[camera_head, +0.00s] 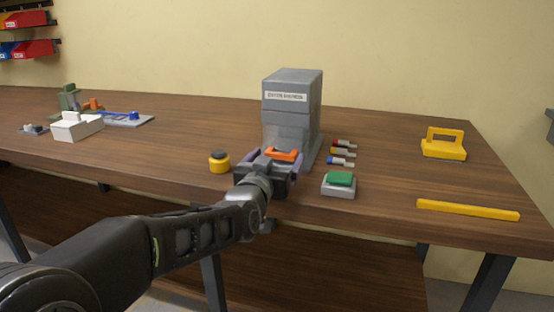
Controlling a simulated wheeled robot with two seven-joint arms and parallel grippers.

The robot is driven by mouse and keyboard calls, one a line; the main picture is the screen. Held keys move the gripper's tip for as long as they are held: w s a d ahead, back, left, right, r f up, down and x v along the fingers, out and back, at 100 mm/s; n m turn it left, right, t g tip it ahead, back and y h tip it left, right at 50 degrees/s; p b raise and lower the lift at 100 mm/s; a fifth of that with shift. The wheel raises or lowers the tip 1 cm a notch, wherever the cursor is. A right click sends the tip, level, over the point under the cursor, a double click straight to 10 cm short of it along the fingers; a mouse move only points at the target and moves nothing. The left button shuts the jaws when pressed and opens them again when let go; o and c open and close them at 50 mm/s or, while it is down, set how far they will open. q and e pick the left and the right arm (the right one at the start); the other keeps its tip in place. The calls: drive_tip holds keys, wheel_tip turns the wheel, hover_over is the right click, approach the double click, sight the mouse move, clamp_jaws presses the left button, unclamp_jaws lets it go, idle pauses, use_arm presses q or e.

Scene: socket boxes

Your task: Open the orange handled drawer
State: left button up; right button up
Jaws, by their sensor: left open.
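A grey box-like drawer unit (287,122) with a white label stands upright on the wooden table. Its orange handle (285,154) shows low on the front side, between the fingers of my left gripper (279,160). The gripper is open and reaches in from the lower left, its fingers on either side of the handle. Whether the fingers touch the handle cannot be told. The gripper hides the lower front of the unit. The drawer's front edge is hidden, so how far it stands out cannot be seen. My right gripper is not in view.
On the wooden table (390,205), a yellow-black button (219,162) is left of the gripper. A green button box (339,184) and several small coloured-ended pieces (342,152) are right. A yellow handled block (443,145) and yellow bar (467,210) lie farther right.

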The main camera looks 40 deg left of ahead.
use_arm(q)
clamp_jaws()
idle(0.8)
